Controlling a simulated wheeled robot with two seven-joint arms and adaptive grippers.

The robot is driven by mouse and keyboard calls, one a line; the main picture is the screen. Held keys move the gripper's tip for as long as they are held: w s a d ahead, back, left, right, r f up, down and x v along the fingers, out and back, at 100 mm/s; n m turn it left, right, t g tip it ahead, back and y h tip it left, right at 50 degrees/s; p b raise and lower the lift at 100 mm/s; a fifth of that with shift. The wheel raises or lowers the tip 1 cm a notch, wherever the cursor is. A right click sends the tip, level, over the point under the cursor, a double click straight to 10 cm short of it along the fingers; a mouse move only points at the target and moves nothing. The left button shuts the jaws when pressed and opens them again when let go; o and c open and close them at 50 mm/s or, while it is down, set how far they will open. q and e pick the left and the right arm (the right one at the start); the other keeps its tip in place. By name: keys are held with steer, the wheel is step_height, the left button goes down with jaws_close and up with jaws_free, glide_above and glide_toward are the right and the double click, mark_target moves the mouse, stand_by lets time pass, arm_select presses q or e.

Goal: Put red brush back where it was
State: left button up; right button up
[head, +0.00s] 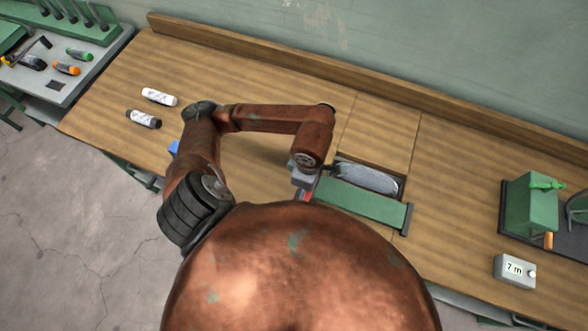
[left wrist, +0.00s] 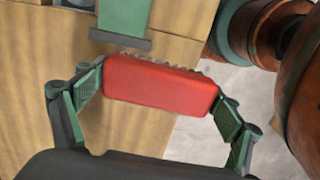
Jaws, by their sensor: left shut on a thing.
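The red brush (left wrist: 158,85) has a red block back and a dark bristled edge. It sits between the two green-padded fingers of my left gripper (left wrist: 160,98), which is shut on it. In the head view my left gripper (head: 303,187) is near the middle of the bench, just left of a green panel. Only a small red part of the brush (head: 306,195) shows there; my own body and arm hide the rest. My right gripper is in neither view.
The green panel (head: 360,199) lies in front of a recess with a grey oval piece (head: 368,178). A white roll (head: 159,97) and a dark-and-white roll (head: 144,119) lie at left. A "7 m" box (head: 514,271) and green machine (head: 531,207) stand at right. Bare bench (head: 445,190) lies between.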

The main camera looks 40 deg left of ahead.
arm_select(q)
steer(key=shift+a+f, duration=0.15)
steer(key=shift+a, duration=0.1)
steer(key=w+a+f, duration=0.2)
steer(key=a, duration=0.1)
steer(key=w+a+f+p, duration=0.1)
steer(key=w+a+f, duration=0.1)
steer(key=a+f, duration=0.1)
steer(key=w+a+f+p, duration=0.1)
steer(key=w+a+f, duration=0.2)
steer(key=shift+w+a, duration=0.1)
steer(key=shift+a, duration=0.2)
steer(key=shift+w+a+f, duration=0.3)
steer(key=shift+f, duration=0.15)
steer(key=f, duration=0.1)
steer(key=f+p, duration=0.1)
steer(key=f, duration=0.1)
steer(key=shift+w+a+p, duration=0.1)
steer(key=shift+a+p, duration=0.15)
steer(key=shift+p, duration=0.05)
steer(key=shift+f, duration=0.35)
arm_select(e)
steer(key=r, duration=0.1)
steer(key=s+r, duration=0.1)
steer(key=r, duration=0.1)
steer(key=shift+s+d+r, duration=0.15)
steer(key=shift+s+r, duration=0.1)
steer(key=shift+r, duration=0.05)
arm_select(q)
steer(key=shift+f, duration=0.1)
